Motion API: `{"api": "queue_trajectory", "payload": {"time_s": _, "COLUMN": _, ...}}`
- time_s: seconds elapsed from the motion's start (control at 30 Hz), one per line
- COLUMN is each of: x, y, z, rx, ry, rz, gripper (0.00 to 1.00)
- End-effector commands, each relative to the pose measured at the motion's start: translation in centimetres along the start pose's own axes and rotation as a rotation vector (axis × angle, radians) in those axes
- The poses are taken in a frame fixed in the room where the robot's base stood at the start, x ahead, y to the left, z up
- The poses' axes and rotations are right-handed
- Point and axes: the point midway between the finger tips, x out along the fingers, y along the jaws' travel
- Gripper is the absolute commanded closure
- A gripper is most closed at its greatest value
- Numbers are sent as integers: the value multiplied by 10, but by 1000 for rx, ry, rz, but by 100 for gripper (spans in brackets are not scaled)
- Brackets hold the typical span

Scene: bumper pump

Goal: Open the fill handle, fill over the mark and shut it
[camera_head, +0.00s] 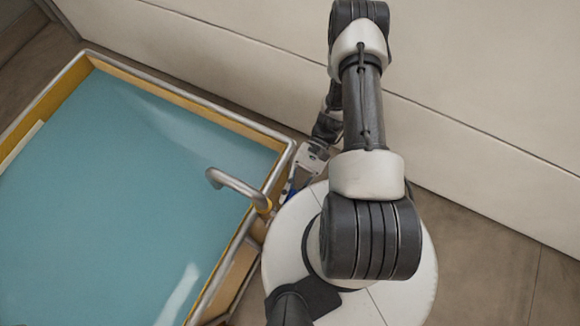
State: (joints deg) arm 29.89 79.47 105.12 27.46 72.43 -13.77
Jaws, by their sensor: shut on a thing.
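The fill handle (287,190) shows as a small blue piece just outside the tank's right rim, mostly hidden by my gripper and the round white base. My gripper (293,181) is shut on it, at the end of my arm. A curved grey metal spout (236,184) with a yellow collar reaches over the tank's right edge. Blue water (130,190) covers the tank's inside, with a band of yellow inner wall (190,102) showing above it. I cannot tell whether water runs from the spout. I cannot make out a fill mark for certain.
The tank's metal rim (185,94) runs close beside my gripper. A pale strip (22,143) lies along the tank's left side. A light wall (480,90) stands behind my arm. Bare brown floor (490,265) is free at the lower right.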

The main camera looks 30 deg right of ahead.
Motion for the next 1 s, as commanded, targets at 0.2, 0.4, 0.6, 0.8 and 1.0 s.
{"api": "queue_trajectory", "payload": {"time_s": 0.2, "x": 3, "y": 1, "z": 0, "rx": 1, "ry": -13, "rz": -5, "gripper": 100}}
{"api": "queue_trajectory", "payload": {"time_s": 0.4, "x": 4, "y": 2, "z": 0, "rx": 1, "ry": -13, "rz": -4, "gripper": 100}}
{"api": "queue_trajectory", "payload": {"time_s": 0.6, "x": 4, "y": 2, "z": 0, "rx": 1, "ry": -14, "rz": -4, "gripper": 79}}
{"api": "queue_trajectory", "payload": {"time_s": 0.8, "x": 4, "y": 2, "z": 0, "rx": 1, "ry": -14, "rz": -3, "gripper": 78}}
{"api": "queue_trajectory", "payload": {"time_s": 1.0, "x": -1, "y": 2, "z": 0, "rx": 0, "ry": -12, "rz": -3, "gripper": 78}}
